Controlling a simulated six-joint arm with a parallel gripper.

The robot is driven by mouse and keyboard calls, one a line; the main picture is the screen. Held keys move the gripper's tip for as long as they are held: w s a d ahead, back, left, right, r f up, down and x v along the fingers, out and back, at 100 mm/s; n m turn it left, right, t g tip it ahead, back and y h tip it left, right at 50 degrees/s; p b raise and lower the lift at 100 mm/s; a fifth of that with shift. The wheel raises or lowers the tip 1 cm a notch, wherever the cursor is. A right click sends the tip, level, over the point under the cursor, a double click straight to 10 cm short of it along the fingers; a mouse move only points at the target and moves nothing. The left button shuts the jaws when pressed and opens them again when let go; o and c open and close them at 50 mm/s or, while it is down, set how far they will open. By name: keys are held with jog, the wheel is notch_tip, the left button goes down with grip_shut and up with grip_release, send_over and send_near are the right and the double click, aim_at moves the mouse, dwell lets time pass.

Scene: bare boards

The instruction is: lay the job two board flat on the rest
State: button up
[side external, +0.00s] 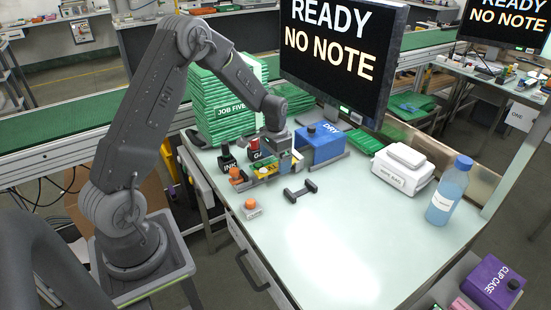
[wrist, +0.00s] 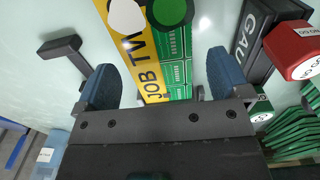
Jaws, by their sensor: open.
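The job two board (wrist: 147,62) shows in the wrist view as a yellow strip lettered "JOB TW" beside a green circuit part (wrist: 173,48). In the side view its yellow part (side external: 266,171) is small and partly hidden. My gripper (wrist: 162,78) is open, with one blue fingertip on each side of the board and gaps to both. In the side view my gripper (side external: 285,165) is low over the table at the board. A black bar-shaped piece with two crossbars, apparently the rest (side external: 300,190), stands empty in front; part of it shows in the wrist view (wrist: 62,46).
Black blocks with red tops (side external: 254,148), one lettered "GAU", stand close behind the board. An orange-topped piece (side external: 250,208) sits at front left. A blue "DRY" box (side external: 322,146), white box (side external: 402,172) and bottle (side external: 448,190) stand right.

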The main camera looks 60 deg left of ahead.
notch_tip(320, 180, up, 14)
dwell(0.6)
notch_tip(320, 180, up, 14)
jog(key=shift+f, duration=0.15)
dwell(0.4)
jog(key=shift+d, duration=0.15)
jog(key=s+d+r+t, duration=0.2)
jog(key=s+d+r, duration=0.1)
jog(key=s+d, duration=0.4)
jog(key=s+d+f+t, duration=0.1)
jog(key=s+d+f, duration=0.2)
jog(key=s+d, duration=0.3)
jog(key=s+d+f+t, duration=0.2)
jog(key=s+d, duration=0.4)
jog(key=s, duration=0.3)
jog(key=shift+s+d+f+t, duration=0.3)
jog(key=shift+s+f, duration=0.1)
jog(key=shift+f, duration=0.4)
